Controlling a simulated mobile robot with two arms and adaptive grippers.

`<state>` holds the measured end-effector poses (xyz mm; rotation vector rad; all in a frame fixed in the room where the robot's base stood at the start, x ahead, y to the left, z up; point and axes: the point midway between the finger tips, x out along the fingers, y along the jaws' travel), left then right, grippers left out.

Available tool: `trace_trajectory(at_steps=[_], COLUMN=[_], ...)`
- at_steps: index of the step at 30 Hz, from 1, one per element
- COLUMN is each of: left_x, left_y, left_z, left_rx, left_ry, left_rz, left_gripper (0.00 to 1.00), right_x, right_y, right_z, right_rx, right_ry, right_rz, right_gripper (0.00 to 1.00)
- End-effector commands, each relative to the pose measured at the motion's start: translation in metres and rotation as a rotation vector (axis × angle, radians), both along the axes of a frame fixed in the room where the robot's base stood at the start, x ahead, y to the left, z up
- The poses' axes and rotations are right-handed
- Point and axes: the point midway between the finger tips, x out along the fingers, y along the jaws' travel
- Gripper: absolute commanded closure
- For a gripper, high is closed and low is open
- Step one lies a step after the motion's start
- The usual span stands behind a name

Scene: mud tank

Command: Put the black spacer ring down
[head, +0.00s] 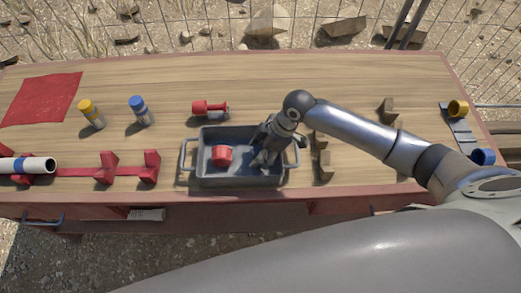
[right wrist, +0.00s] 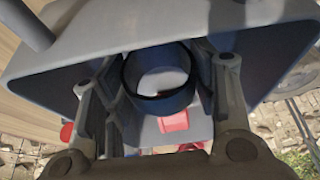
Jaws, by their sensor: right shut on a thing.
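My right gripper (head: 262,160) reaches down into the right part of a grey tub (head: 190,165) on the table. In the right wrist view its fingers (right wrist: 160,100) are shut on the black spacer ring (right wrist: 160,104), a short dark hollow cylinder seen through its opening. The ring is inside the tub (right wrist: 270,50); whether it touches the tub floor I cannot tell. In the head view the gripper hides the ring. A red part (head: 221,155) lies in the tub left of the gripper. My left gripper is not in view.
A red and grey part (head: 210,109) lies behind the tub. A white tube (head: 35,166) lies at the left, near red supports (head: 148,167). Brown blocks (head: 321,165) stand right of the tub.

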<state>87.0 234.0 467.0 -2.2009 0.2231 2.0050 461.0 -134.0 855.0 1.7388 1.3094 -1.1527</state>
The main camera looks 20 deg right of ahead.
Motion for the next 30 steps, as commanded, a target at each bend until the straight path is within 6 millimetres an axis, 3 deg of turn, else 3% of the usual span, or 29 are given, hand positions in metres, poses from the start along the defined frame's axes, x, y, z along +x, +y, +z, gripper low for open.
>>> trace_trajectory(at_steps=[13,14,19,30], left_x=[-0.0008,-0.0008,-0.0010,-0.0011], left_y=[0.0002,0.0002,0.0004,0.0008], left_z=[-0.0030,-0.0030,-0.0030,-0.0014], left_rx=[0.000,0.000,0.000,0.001], left_ry=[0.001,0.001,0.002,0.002], left_rz=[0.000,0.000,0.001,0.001], left_gripper=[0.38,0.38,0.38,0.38], right_x=[0.0003,0.0002,0.0001,0.0003], right_y=[0.0003,0.0002,0.0002,0.0001], right_z=[-0.0110,-0.0111,-0.0110,-0.0068], right_rx=[0.001,0.000,0.000,0.001], right_ry=[-0.001,-0.001,0.000,-0.001], right_rz=[0.000,0.000,0.000,0.000], right_gripper=[0.62,0.46,0.25,0.25])
